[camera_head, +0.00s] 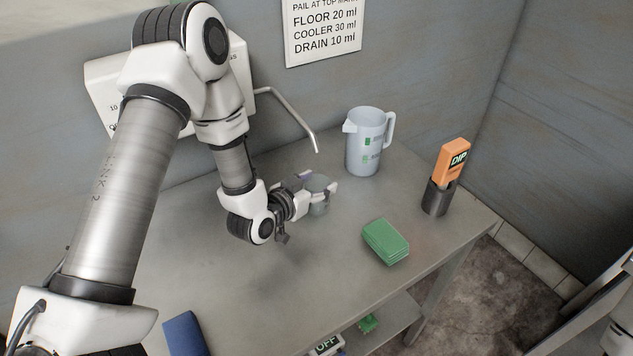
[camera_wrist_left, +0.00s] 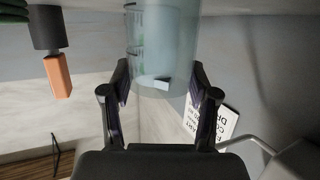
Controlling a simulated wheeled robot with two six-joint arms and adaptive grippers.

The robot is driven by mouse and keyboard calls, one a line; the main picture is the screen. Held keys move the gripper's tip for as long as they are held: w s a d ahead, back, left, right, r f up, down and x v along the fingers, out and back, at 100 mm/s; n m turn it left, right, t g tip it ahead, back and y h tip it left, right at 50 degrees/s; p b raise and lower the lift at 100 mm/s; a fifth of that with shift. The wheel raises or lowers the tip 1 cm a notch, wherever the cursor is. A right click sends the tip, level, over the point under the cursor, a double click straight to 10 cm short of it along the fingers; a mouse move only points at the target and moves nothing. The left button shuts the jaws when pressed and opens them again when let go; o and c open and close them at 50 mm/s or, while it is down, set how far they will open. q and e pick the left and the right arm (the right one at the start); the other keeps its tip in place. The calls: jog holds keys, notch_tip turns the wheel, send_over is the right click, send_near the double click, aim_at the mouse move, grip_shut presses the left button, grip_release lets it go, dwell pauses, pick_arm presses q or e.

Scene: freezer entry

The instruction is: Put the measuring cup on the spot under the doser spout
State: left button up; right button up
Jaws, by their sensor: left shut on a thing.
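My left gripper (camera_head: 322,187) is shut on a small clear measuring cup (camera_head: 318,203). The cup looks upright, in or just above the table's back half; I cannot tell whether its base touches the table. In the left wrist view the cup (camera_wrist_left: 165,45) sits between the two fingers (camera_wrist_left: 160,100). The doser spout (camera_head: 314,143) is a bent grey pipe from the white wall box (camera_head: 104,84), partly behind my left arm. Its tip is above the cup in the picture, apart from it. I cannot make out a spot on the table. My right gripper is not in view.
A pale jug (camera_head: 364,150) stands on the table (camera_head: 330,285) behind the cup. An orange dip pack (camera_head: 451,160) stands in a dark holder (camera_head: 437,197) at right. Green pads (camera_head: 386,241) lie near the front edge, and a blue item (camera_head: 185,333) lies at front left.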

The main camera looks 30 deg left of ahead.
pick_arm(q)
jog(key=shift+f, duration=0.15)
jog(key=o, duration=1)
jog(key=shift+o, duration=0.2)
jog(key=shift+r, duration=0.3)
jog(key=p+v, duration=0.6)
jog(key=v, duration=0.6)
jog(key=shift+f, duration=0.2)
